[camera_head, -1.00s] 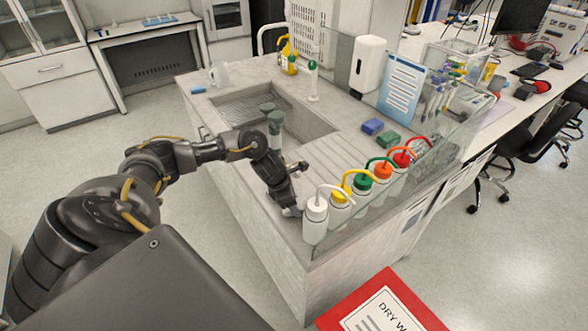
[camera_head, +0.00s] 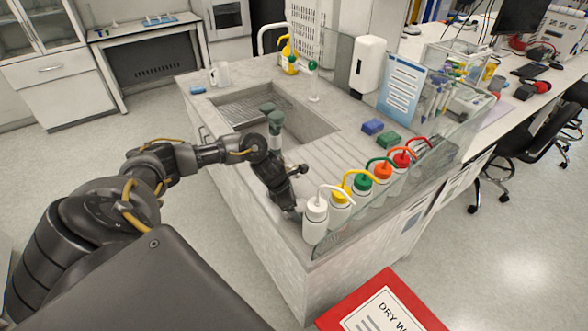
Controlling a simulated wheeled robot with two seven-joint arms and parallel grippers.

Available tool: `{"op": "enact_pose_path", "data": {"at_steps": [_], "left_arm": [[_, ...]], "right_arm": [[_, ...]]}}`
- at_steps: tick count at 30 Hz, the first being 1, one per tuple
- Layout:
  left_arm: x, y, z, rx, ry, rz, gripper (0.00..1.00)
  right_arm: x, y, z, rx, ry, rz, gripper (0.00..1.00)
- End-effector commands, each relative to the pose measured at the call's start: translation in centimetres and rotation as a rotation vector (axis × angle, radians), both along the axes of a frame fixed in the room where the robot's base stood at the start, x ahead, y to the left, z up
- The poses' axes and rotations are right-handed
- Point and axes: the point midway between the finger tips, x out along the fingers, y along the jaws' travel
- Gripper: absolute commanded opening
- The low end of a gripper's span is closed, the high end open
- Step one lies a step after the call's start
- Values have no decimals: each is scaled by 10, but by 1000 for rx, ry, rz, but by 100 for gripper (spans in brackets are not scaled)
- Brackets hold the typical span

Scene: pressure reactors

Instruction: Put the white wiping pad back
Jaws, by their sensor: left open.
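My left gripper (camera_head: 293,203) reaches down, open, to the near edge of the pale counter (camera_head: 260,185), just left of the white wash bottle (camera_head: 316,220). A small pale patch shows by its fingertips; I cannot tell whether it is the white wiping pad or part of the gripper. No white pad shows clearly elsewhere. My right gripper is out of view.
Several wash bottles with coloured caps, such as the yellow one (camera_head: 341,198), stand in a row along the glass screen (camera_head: 400,207). The sink (camera_head: 290,118) is behind my arm. A red-edged sign (camera_head: 340,318) is at the bottom.

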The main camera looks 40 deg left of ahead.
Motion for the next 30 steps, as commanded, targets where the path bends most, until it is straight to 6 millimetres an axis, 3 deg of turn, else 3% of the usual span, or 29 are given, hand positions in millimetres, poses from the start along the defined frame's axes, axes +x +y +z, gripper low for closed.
{"op": "enact_pose_path", "data": {"at_steps": [5,18,30], "left_arm": [[-4,5,18,-1,-5,-1,75],[-30,26,98,1,-5,-1,75],[-36,29,114,0,0,1,75]], "right_arm": [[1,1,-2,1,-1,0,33],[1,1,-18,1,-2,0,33],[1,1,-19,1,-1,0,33]]}}
